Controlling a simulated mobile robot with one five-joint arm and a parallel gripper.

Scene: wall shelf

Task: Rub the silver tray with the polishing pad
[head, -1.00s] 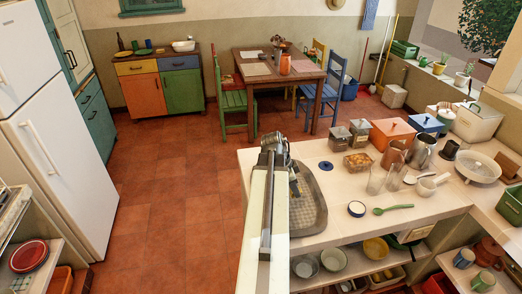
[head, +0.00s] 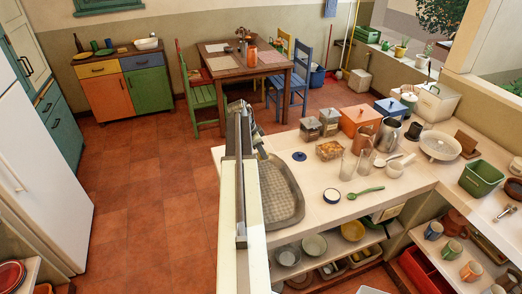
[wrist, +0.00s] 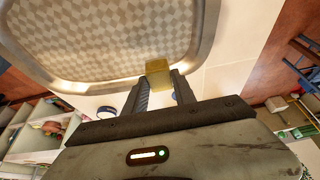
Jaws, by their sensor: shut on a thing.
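The silver tray (head: 284,203) lies flat on the pale counter, near its left end, with its left side hidden behind my arm. In the wrist view the tray (wrist: 100,35) fills the upper left and shows a checkered surface inside a shiny rim. My gripper (wrist: 158,82) is shut on the yellowish polishing pad (wrist: 157,67). The pad overlaps the tray's rim at its lower right corner in that view. I cannot tell whether it touches the tray. In the head view my fingers and the pad are hidden behind my arm.
Bowls (head: 314,246) sit on the shelf below. The red floor left of the counter is clear.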

